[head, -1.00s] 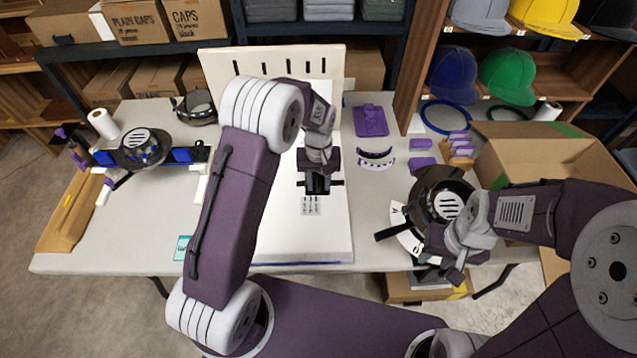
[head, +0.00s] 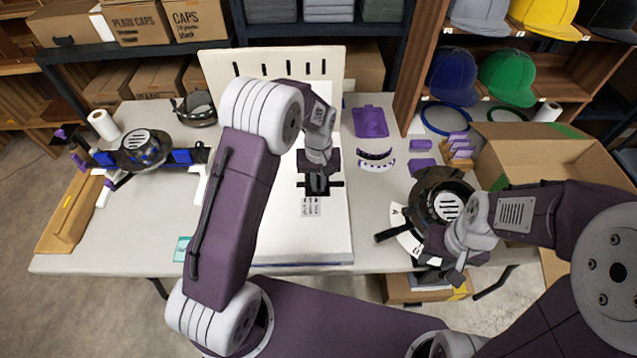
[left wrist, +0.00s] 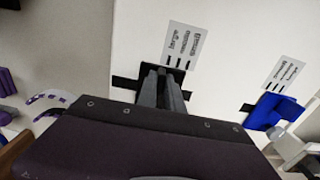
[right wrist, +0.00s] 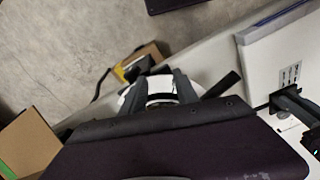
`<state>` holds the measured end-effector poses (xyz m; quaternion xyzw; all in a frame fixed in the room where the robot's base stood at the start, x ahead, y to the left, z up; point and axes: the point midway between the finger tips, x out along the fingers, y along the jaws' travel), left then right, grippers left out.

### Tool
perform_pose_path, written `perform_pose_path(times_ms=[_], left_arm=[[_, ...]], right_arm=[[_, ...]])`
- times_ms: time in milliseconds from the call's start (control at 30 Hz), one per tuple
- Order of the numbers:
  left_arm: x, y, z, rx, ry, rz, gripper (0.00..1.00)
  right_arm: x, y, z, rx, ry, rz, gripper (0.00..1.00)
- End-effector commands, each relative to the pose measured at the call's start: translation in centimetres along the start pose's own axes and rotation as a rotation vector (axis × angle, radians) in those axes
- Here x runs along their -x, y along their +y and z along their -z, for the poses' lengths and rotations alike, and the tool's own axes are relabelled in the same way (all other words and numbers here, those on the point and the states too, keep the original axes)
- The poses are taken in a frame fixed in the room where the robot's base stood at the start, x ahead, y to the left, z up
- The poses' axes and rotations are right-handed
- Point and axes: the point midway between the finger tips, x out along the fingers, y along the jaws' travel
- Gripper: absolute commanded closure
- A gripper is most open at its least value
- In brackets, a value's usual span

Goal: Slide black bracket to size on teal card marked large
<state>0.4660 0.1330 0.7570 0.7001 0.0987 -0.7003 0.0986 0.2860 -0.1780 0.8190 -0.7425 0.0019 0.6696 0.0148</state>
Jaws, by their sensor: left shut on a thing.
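My left gripper (head: 319,176) is shut on the black bracket (head: 335,184), over the white board in the middle of the table. In the left wrist view its fingers (left wrist: 164,84) are close together on the black bracket (left wrist: 125,82), just beside a printed size label (left wrist: 180,48). The teal card (head: 183,249) lies at the table's front left; its writing is too small to read. My right gripper (head: 445,268) is at the front right, beside a dark round cap press. In the right wrist view its fingers (right wrist: 165,88) are apart, with a pale curved part between or behind them.
A blue bracket (left wrist: 272,112) sits beside a second label in the left wrist view; my left arm hides that area in the head view. A slotted upright board (head: 285,65) stands behind. Purple pieces (head: 370,122) and an open carton (head: 545,150) lie to the right.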

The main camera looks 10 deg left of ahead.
Motion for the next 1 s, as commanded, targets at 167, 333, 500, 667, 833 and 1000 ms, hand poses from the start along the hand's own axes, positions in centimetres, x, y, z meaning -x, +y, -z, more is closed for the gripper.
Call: perform_pose_path(times_ms=[167, 333, 500, 667, 833, 1000], left_arm=[[0.1, 0.0, 0.0, 0.000, 0.000, 0.000, 1.00], [0.1, 0.0, 0.0, 0.000, 0.000, 0.000, 1.00], [0.1, 0.0, 0.0, 0.000, 0.001, 0.000, 1.00], [0.1, 0.0, 0.0, 0.000, 0.001, 0.000, 1.00], [0.1, 0.2, 0.0, 0.000, 0.001, 0.000, 1.00], [0.4, 2.2, 0.1, -0.003, 0.001, -0.001, 1.00]], right_arm=[[0.0, 0.0, 0.0, 0.000, 0.000, 0.000, 0.64], [0.0, 0.0, 0.0, 0.000, 0.000, 0.000, 0.64], [0.0, 0.0, 0.0, 0.000, 0.000, 0.000, 0.64], [0.0, 0.0, 0.0, 0.000, 0.000, 0.000, 0.64], [0.2, 0.0, 0.0, 0.000, 0.000, 0.000, 0.64], [1.5, 0.0, 0.1, 0.000, 0.000, 0.000, 0.64]])
